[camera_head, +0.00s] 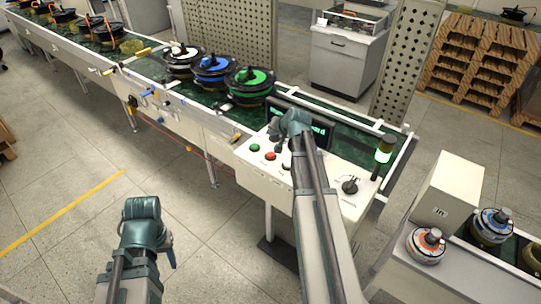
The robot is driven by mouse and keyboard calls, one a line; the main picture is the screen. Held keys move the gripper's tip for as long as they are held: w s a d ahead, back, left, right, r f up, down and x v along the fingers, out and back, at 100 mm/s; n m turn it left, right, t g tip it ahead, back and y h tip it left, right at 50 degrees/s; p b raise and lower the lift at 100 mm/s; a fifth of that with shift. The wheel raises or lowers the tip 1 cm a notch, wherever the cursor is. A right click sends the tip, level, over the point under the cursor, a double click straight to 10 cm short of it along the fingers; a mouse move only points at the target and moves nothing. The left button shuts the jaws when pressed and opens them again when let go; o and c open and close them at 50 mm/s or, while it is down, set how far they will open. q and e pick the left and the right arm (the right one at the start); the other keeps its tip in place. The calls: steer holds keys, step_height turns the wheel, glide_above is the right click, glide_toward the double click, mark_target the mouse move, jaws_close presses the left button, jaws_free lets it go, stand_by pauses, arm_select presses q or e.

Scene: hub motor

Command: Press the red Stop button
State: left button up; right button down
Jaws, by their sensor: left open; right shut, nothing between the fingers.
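The red Stop button (270,156) sits on the sloped white control panel (325,184), beside a green button (254,148). My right gripper (278,132) is shut and empty. In the picture it appears just above and right of the red button, in front of the dark screen; I cannot tell its height over the panel, but the red button shows uncovered. My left gripper (143,206) is at the lower left, over the floor and away from the panel; its fingers are hard to make out.
A conveyor (130,62) carries several hub motors, including a blue one (214,69) and a green one (252,82). A white box (447,187) stands lower right.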

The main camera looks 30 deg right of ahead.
mark_target(271, 156)
step_height(271, 156, down, 8)
steer(key=b, duration=0.7)
steer(key=shift+f+b, duration=0.15)
steer(key=shift+b, duration=0.2)
stand_by(1.3)
steer(key=shift+f+b, duration=0.4)
steer(key=shift+f+b, duration=0.5)
steer(key=shift+b, duration=0.05)
stand_by(0.7)
steer(key=shift+r, duration=0.1)
steer(key=shift+r+p, duration=0.9)
steer(key=shift+p, duration=0.1)
step_height(271, 156, up, 5)
steer(key=p, duration=0.5)
